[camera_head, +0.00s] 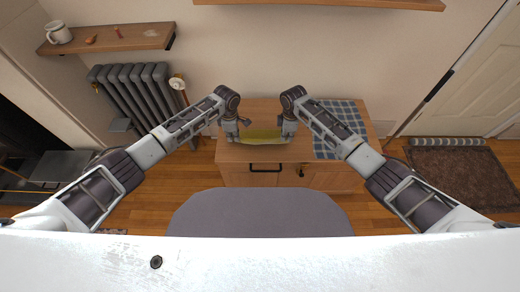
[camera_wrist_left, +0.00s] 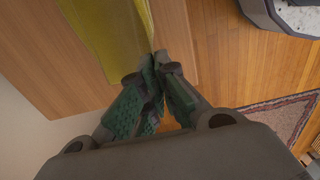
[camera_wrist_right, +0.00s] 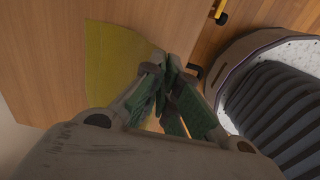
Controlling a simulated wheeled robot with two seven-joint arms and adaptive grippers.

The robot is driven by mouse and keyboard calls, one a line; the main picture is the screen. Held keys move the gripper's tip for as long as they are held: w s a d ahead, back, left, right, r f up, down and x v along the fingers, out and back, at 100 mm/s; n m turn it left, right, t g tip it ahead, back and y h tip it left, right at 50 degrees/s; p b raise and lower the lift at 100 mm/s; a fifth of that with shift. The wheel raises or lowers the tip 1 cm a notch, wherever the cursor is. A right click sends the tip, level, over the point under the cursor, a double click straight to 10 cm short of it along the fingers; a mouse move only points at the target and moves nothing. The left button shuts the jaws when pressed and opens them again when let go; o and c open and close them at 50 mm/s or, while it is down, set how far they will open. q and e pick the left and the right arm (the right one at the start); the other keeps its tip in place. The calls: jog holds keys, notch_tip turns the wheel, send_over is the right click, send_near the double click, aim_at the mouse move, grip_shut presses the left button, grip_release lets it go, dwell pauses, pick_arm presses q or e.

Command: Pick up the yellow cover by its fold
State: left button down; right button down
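The yellow cover (camera_head: 262,134) lies across the top of the wooden cabinet (camera_head: 302,152), between my two grippers. My left gripper (camera_head: 231,139) is at its left end; in the left wrist view its fingertips (camera_wrist_left: 155,62) are together on the edge of the cover (camera_wrist_left: 105,35). My right gripper (camera_head: 287,138) is at its right end; in the right wrist view its fingertips (camera_wrist_right: 167,66) are together at the corner of the cover (camera_wrist_right: 112,58). The pinched bits of cloth are hidden between the fingers.
A blue checked cloth (camera_head: 343,112) lies on the cabinet's right side, near my right forearm. A radiator (camera_head: 135,92) stands at the left wall. A shelf (camera_head: 110,38) with a white mug (camera_head: 59,33) is above it. A doormat (camera_head: 455,170) lies at right.

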notch_tip(320, 180, up, 16)
jog(key=p, duration=1.5)
jog(key=shift+f, duration=0.15)
dwell(1.0)
